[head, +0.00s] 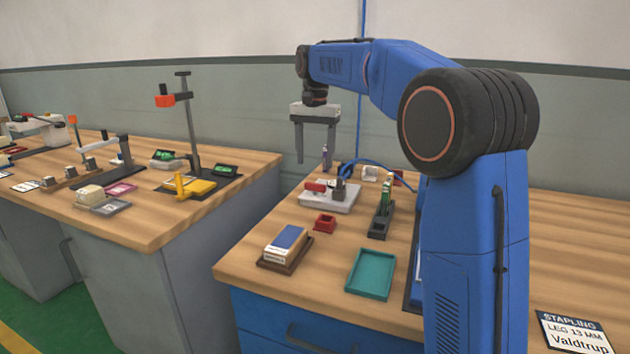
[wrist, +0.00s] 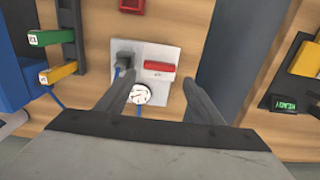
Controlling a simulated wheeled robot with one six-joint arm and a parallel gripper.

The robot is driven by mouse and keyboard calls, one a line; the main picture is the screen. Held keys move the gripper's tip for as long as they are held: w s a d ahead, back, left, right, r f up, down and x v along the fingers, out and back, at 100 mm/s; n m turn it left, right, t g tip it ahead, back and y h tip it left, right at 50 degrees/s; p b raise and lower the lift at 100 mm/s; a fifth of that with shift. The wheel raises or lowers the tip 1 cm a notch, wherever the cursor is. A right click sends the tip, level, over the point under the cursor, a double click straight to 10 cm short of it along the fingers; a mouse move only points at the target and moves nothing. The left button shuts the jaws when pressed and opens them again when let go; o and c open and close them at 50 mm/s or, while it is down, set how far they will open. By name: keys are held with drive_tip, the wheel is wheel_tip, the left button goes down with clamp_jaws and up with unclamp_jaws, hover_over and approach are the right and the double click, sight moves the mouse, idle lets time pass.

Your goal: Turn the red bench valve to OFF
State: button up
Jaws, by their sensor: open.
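The red bench valve handle (head: 316,187) sits on a pale plate (head: 344,205) on the right-hand bench. In the wrist view the red handle (wrist: 160,67) lies across the picture on the same plate, with a round white gauge (wrist: 140,94) and a dark block (wrist: 125,58) beside it. Lettering by the handle is too small to read. My gripper (head: 316,160) is open and empty, pointing down above the plate and apart from it. In the wrist view my gripper (wrist: 163,88) has its two fingers spread, with the handle showing beyond and between the tips.
A blue hose (head: 375,163) runs from the plate. A small red holder (head: 325,224), a teal tray (head: 371,274) and a blue-and-white box (head: 286,243) stand nearer the bench front. A dark rack (head: 381,222) stands right of the plate. A gap separates the two benches.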

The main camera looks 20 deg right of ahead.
sight(315, 184)
wheel_tip(315, 184, down, 8)
drive_tip(key=shift+r, duration=0.2)
drive_tip(key=c, duration=0.8)
